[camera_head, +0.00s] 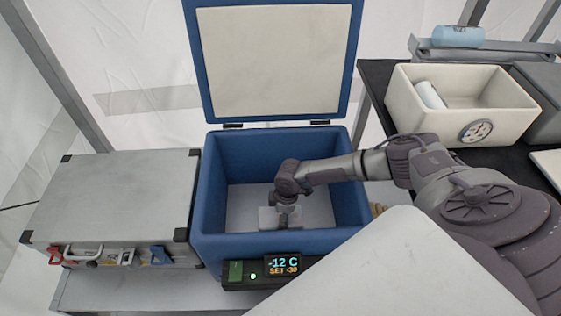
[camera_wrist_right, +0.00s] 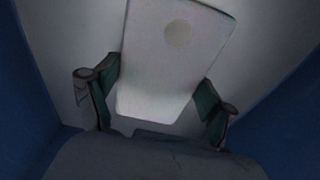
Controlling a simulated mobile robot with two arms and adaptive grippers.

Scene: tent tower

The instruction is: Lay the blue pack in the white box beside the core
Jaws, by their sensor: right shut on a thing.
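My right gripper (camera_head: 286,208) reaches down into the open blue cooler (camera_head: 218,190). It is shut on a flat pale pack (camera_head: 267,218), low over or on the cooler's floor; whether it touches the floor I cannot tell. In the right wrist view the pack (camera_wrist_right: 170,65) is a rounded slab with a round spot, between the two fingers; it looks grey-white in this light, not clearly blue. The white box (camera_head: 467,132) stands on the dark table at the right, with a dial on its front. A white cylinder, likely the core (camera_head: 430,95), leans inside at its left. My left gripper is not in view.
The cooler's lid (camera_head: 272,60) stands open at the back. Its display (camera_head: 283,265) reads -12 C, SET -30. A grey case (camera_head: 120,195) stands at the left. A light blue roll (camera_head: 458,36) lies on a rack behind the white box. The box's right part is free.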

